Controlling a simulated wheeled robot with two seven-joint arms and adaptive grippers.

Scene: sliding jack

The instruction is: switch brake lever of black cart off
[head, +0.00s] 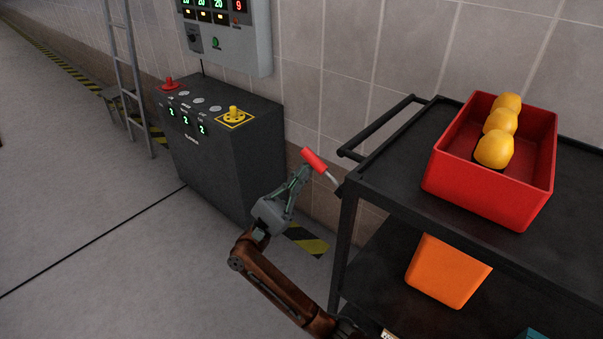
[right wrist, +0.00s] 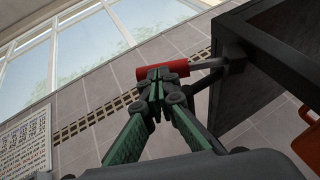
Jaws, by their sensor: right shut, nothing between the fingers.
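The black cart (head: 392,165) stands at the right. Its brake lever has a red grip (head: 314,160) on a pale metal rod that meets the cart's near left corner. The grip points up and to the left, away from the cart. My right gripper (head: 304,172) is shut and empty, with its fingertips right at the red grip. In the right wrist view the fingertips (right wrist: 157,76) overlap the red grip (right wrist: 190,65) and hide part of it. I cannot tell whether they touch it. My left gripper is not in view.
A red bin (head: 490,188) with yellow fruit stands on the cart's top, and an orange bin (head: 447,270) is on its lower shelf. A dark control console (head: 215,160) stands by the wall at left. The floor (head: 90,190) at left is clear.

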